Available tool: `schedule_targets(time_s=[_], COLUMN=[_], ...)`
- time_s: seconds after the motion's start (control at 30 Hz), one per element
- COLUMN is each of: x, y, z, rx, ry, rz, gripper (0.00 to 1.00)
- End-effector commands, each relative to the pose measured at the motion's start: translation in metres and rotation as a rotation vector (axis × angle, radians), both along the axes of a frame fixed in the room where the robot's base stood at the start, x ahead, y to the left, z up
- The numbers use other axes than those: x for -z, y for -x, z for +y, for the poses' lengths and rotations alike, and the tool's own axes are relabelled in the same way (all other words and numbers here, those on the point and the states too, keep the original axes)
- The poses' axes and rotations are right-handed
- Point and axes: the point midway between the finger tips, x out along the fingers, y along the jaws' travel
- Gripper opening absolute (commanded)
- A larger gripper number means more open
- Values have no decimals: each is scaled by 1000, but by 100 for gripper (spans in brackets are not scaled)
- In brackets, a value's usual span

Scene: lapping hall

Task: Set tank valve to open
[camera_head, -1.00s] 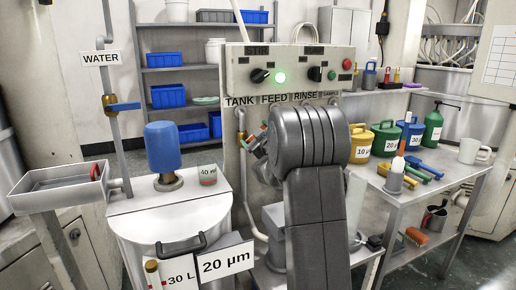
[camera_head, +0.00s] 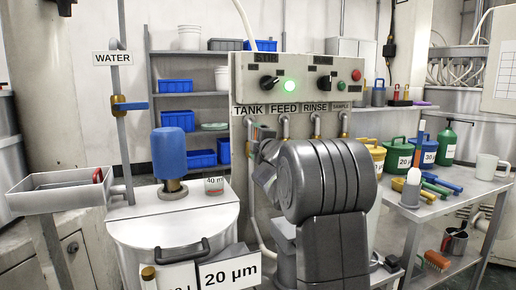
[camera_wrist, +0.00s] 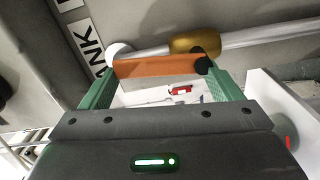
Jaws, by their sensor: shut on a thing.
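The TANK label (camera_head: 248,110) is at the left end of the panel's label row; its lettering (camera_wrist: 90,45) also shows in the wrist view. Below it my gripper (camera_head: 258,137) is at the tank valve, partly hidden by my arm. In the wrist view my gripper (camera_wrist: 160,72) has its green fingers at the two ends of an orange-brown valve lever (camera_wrist: 155,66) and is shut on it. The lever lies roughly along the pale pipe (camera_wrist: 150,57), beside the brass valve body (camera_wrist: 195,44).
FEED, RINSE and SAMPLE pipes (camera_head: 316,124) stand close to the right. A lidded tank (camera_head: 170,225) with a blue motor (camera_head: 168,150) is at the left. The right-hand table (camera_head: 430,205) holds containers and tools. A blue-handled water valve (camera_head: 130,106) is at far left.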

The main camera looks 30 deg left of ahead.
Motion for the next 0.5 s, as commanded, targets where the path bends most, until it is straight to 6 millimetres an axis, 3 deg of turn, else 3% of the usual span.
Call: schedule_targets(time_s=[0.5], x=[0], y=[3], z=[2], rx=[-1], ry=[44], rz=[-52], gripper=[44])
